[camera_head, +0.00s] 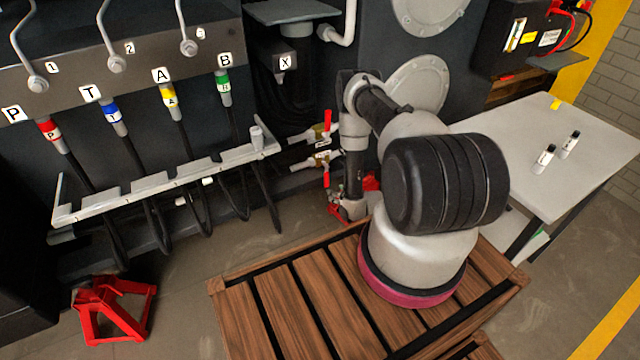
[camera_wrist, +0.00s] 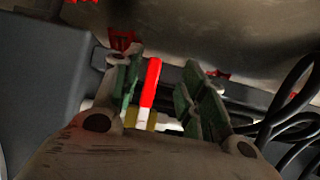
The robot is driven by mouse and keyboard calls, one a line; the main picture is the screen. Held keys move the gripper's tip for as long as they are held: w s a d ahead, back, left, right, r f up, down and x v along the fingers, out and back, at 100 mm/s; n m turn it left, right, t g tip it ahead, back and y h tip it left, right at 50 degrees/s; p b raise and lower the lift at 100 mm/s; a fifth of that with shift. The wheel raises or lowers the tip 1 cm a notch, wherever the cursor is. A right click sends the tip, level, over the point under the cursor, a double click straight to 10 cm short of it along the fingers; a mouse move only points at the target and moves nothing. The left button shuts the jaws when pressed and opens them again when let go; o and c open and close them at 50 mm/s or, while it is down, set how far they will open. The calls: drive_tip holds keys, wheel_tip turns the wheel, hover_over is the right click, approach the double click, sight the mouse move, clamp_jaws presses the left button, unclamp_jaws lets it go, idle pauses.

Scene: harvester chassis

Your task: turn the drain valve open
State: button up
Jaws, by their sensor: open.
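Two brass valves with red lever handles stick out of the dark chassis in the head view. The upper handle (camera_head: 327,120) points up and the lower handle (camera_head: 326,174) points down. My gripper (camera_wrist: 164,68) is open in the wrist view, with its green-padded fingers spread. A red handle with a white lower part (camera_wrist: 150,84) shows between the fingers, nearer the left one, with a gap to the right one. I cannot tell whether the left finger touches it, nor which valve it belongs to. In the head view my arm covers part of the area beside the valves.
A hose rail (camera_head: 165,180) with several hoses runs left of the valves. A red stand (camera_head: 113,309) is on the floor, front left. A wooden slatted platform (camera_head: 300,310) is in front. A white table (camera_head: 560,140) holds two small vials at right. Black cables (camera_wrist: 285,115) loop right of my gripper.

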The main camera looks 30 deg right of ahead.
sight(327, 177)
drive_tip(key=w, duration=0.3)
drive_tip(key=w+t, duration=0.1)
drive_tip(key=w, duration=0.2)
drive_tip(key=w+r+t, duration=0.1)
drive_tip(key=w, duration=0.2)
drive_tip(key=shift+w+a+r, duration=0.1)
drive_tip(key=shift+w, duration=0.25)
drive_tip(key=shift+c, duration=0.4)
clamp_jaws()
